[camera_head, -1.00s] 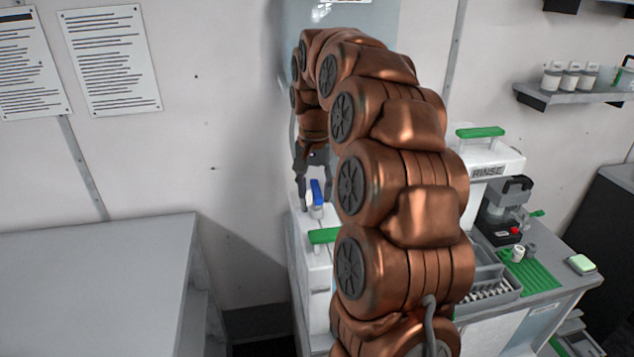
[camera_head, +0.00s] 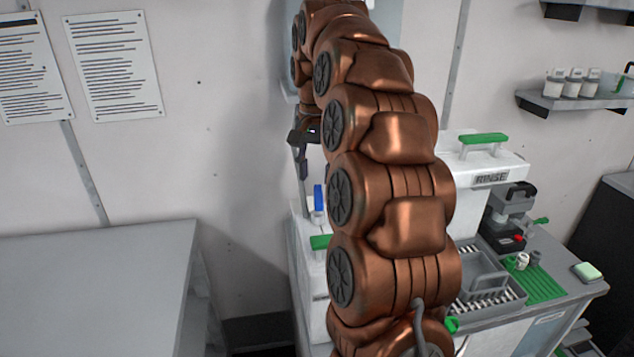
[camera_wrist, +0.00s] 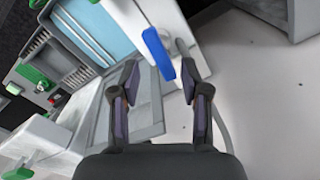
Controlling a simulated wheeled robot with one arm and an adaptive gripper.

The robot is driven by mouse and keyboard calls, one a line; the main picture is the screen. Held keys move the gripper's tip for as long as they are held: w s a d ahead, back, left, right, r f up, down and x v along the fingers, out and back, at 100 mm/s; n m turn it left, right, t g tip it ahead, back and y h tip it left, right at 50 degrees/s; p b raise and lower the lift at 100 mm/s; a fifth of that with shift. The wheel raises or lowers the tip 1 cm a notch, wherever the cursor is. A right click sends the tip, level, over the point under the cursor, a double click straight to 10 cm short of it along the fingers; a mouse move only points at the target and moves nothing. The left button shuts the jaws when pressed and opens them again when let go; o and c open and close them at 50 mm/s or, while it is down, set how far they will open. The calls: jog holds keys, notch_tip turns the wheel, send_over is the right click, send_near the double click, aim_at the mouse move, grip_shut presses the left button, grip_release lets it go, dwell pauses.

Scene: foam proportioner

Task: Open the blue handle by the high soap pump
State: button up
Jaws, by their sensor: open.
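The blue handle (camera_head: 318,198) stands upright on a white unit behind my arm in the head view. In the wrist view the blue handle (camera_wrist: 158,53) lies ahead of my fingertips, between them and slightly beyond. My gripper (camera_wrist: 158,75) is open, with its two dark fingers apart and nothing held. In the head view my gripper (camera_head: 302,165) is above the blue handle and partly hidden by my copper arm. A gap seems to remain between the fingers and the handle. I cannot make out the soap pump clearly.
A green handle (camera_head: 320,242) sits close by on the white unit. A white RINSE unit (camera_head: 485,170) with a green handle stands to the right. A counter with a grey basket (camera_head: 490,300) lies at right. A grey table (camera_head: 90,270) is at left.

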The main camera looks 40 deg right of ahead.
jog(key=shift+r, duration=0.85)
jog(key=s+a+f+n+g+b, duration=0.1)
jog(key=s+a+f+n+b, duration=0.5)
jog(key=s+a+f, duration=1.2)
jog(key=s+f+b, duration=0.1)
jog(key=s, duration=0.1)
jog(key=shift+s+a, duration=0.35)
jog(key=shift+a, duration=0.05)
dwell(0.4)
